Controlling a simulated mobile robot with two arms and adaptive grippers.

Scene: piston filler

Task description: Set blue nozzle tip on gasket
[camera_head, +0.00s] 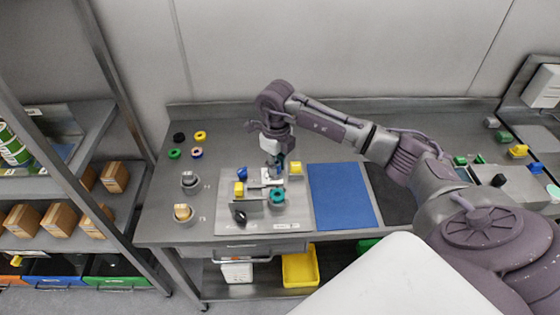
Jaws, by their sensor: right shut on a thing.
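My right gripper (274,159) points down over the grey fixture plate (232,218) on the bench. It is shut on a small dark blue piece, which looks like the blue nozzle tip (281,161); the fingers hide most of it. A white block (269,175) is just below the fingers; I cannot tell whether the held piece touches it. A teal ring (277,196) sits on the plate in front of the gripper. Which part is the gasket is too small to tell. Another blue part (242,173) stands at the plate's back left. My left gripper is not in view.
Yellow blocks (295,168) (239,188) and a black knob (239,216) crowd the plate. Several coloured rings (200,136) lie at the bench's back left. A blue mat (343,196) right of the plate is clear. A shelf with boxes (114,177) stands left.

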